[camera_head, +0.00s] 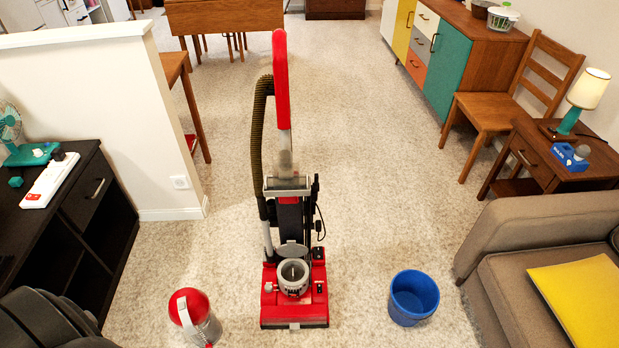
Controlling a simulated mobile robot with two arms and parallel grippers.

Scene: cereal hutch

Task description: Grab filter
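A red upright vacuum cleaner (281,80) stands on the carpet in the middle of the view, with a ribbed hose along its left side. A grey, round, cup-like part (293,277) that looks like the filter sits upright in the vacuum's red base. A red-topped canister with a clear lower part (190,308) is on the carpet left of the base. A dark, rounded shape at the lower left corner may be part of my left arm, but no fingertips show. Neither of my grippers is in view.
A blue bin (413,297) stands on the carpet right of the vacuum. A black desk (92,205) is at the left, and a brown sofa (520,240) with a yellow cushion (585,300) at the right. The carpet behind the vacuum is mostly clear.

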